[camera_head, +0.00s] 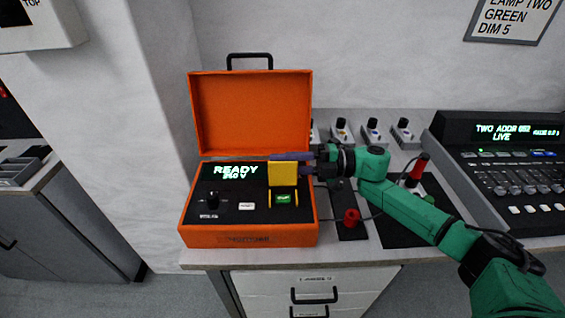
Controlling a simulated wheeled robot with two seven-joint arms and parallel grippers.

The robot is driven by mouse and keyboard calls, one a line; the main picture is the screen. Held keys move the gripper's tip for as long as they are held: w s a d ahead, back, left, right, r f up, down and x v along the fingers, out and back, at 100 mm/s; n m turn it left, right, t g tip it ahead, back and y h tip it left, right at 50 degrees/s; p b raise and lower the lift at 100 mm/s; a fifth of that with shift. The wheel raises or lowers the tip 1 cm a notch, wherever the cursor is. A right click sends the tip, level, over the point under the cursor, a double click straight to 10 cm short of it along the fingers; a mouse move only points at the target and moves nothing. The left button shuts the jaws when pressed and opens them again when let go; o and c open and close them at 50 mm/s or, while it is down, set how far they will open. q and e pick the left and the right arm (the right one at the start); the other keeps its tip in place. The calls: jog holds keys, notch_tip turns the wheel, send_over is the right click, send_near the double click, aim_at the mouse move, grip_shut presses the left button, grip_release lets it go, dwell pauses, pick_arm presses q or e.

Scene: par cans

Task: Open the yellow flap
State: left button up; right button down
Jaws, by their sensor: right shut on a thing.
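The yellow flap (283,175) stands raised on the panel inside the orange case (249,240). A green button (287,198) shows just below it, between small yellow side pieces. My right gripper (292,163) reaches in from the right at the flap's upper part. Its dark fingers are shut on the flap, one along the top edge and one at the right side; the exact contact is partly hidden. The case panel reads "READY 250 V" and has a black knob (213,198) and a white button (246,206). My left gripper is not in view.
The case's open lid (252,110) stands behind the panel. Right of it are a red knob (351,217), several small switch units (372,131) and a lighting console (500,160). My right arm spans the counter (360,255). Drawers (313,285) are below.

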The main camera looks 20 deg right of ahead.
jog(key=c, duration=0.7)
grip_release()
jog(key=shift+o, duration=0.2)
jog(key=shift+d, duration=0.1)
jog(key=shift+s+d+f, duration=0.1)
jog(key=shift+d, duration=0.3)
jog(key=b+v, duration=0.2)
jog(key=v, duration=0.4)
jog(key=shift+d, duration=0.25)
jog(key=shift+s, duration=0.1)
